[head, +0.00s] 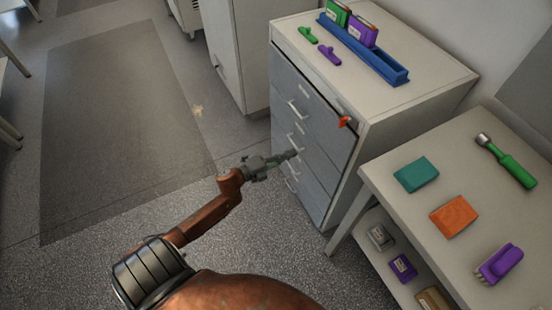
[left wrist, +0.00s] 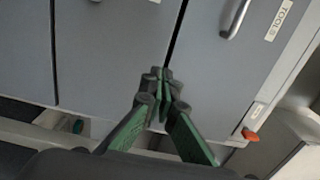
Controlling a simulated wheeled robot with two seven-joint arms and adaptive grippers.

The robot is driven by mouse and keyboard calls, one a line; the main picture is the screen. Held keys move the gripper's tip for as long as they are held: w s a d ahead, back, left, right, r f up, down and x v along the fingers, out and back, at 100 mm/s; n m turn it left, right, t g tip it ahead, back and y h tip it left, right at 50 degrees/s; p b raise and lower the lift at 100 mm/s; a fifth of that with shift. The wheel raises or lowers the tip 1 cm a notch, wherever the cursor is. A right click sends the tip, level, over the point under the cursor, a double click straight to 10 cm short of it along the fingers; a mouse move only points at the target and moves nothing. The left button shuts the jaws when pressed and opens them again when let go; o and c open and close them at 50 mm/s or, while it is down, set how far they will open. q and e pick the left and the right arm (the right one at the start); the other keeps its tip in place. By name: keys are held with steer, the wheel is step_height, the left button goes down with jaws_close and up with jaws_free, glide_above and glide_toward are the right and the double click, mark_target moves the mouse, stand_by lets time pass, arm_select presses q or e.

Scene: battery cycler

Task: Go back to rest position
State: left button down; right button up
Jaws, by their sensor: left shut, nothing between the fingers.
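My left gripper (head: 292,155) reaches in from the left in the head view, in front of the grey drawer cabinet (head: 318,125). Its green-sided fingers are closed together with nothing between them. In the left wrist view the gripper (left wrist: 164,82) points at the grey drawer fronts (left wrist: 115,55), which have metal handles (left wrist: 237,18). In the head view the fingertips overlap a drawer handle, but I cannot tell whether they touch it. My right gripper is in neither view.
A blue rack (head: 393,73) with a green box and a purple box stands on the cabinet. An orange piece (head: 344,121) sticks out at the cabinet's front corner. A white table (head: 400,211) at the right holds several items. Open floor (head: 120,110) lies at the left.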

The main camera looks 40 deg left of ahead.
arm_select(q)
steer(key=v, duration=0.5)
steer(key=shift+p, duration=0.4)
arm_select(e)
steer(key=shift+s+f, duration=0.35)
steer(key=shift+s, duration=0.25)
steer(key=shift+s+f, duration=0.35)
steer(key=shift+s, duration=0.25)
